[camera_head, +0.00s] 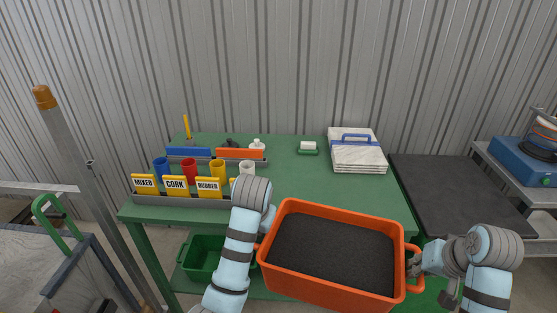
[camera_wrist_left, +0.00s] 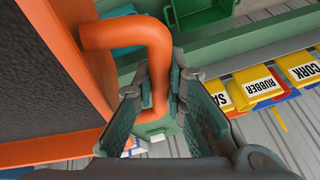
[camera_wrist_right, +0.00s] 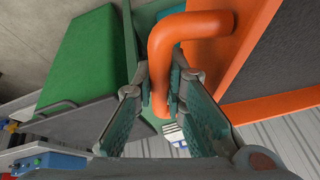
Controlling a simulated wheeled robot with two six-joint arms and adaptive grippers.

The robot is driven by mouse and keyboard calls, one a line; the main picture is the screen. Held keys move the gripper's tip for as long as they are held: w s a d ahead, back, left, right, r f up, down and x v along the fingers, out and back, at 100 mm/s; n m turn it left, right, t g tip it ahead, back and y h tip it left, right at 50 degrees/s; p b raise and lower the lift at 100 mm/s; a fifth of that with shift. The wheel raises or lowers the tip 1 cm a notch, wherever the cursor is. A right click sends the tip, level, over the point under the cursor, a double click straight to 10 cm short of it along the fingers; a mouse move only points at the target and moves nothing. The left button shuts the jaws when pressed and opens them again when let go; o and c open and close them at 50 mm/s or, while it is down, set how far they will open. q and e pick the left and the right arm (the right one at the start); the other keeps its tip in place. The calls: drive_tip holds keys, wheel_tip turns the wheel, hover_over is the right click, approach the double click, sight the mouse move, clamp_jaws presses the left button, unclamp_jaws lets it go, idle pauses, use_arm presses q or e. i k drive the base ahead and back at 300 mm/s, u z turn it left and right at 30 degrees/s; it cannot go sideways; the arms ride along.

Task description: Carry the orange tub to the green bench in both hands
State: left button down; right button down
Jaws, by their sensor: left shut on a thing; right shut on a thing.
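The orange tub (camera_head: 330,285) is filled with dark granular material and is held at the front edge of the green bench (camera_head: 300,178). In the head view it overlaps the bench's near right part; I cannot tell if it touches. My left gripper (camera_wrist_left: 160,92) is shut on the tub's left handle (camera_wrist_left: 150,45). The head view hides this gripper behind the arm. My right gripper (camera_head: 412,262) is shut on the right handle (camera_wrist_right: 170,45), which also shows between its fingers in the right wrist view (camera_wrist_right: 160,92).
The bench's middle is clear. A dark-topped table (camera_head: 450,190) stands right.

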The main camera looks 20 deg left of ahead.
sight(340, 193)
drive_tip(key=u, duration=0.05)
drive_tip(key=i, duration=1.25)
